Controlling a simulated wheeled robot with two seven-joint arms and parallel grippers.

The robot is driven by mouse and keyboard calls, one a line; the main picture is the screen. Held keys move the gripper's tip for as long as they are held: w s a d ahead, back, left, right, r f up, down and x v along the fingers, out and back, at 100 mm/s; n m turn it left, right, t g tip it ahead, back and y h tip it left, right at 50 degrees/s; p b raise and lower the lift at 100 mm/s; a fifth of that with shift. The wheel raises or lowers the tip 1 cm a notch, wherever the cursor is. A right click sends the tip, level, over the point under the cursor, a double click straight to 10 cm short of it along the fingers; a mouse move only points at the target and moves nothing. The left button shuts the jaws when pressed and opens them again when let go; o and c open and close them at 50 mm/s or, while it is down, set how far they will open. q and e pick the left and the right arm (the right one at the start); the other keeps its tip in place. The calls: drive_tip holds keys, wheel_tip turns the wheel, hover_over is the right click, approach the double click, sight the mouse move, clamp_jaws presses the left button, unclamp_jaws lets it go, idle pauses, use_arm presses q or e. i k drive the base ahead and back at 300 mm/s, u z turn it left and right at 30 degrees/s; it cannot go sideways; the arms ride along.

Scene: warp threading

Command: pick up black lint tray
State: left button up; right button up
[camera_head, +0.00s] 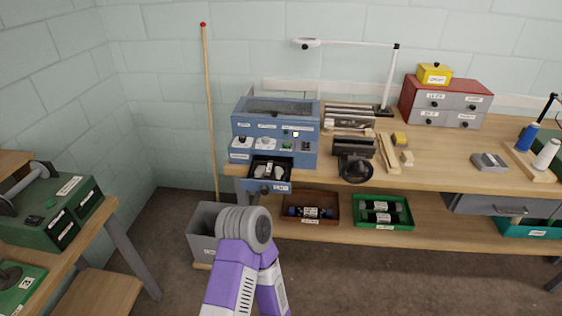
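The black lint tray (258,172) appears to be the dark, open-topped piece at the lower front of the blue machine (309,148), behind a blue front panel (267,187) with a white label. Something pale grey and white lies in it; I cannot tell what. One of my purple arms rises from the bottom edge to a grey ribbed joint, below and apart from the tray. I cannot see fingers of either gripper.
The machine stands at the left end of a wooden workbench (440,178). A grey bin (203,233) and a wooden pole (211,110) are left of it. A brown tray (312,221) and a green tray (388,222) sit on the lower shelf. A black holder (353,160) is to the right.

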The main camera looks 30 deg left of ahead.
sight(269, 170)
drive_tip(key=u, duration=0.6)
drive_tip(key=i, duration=0.85)
drive_tip(key=u, duration=0.8)
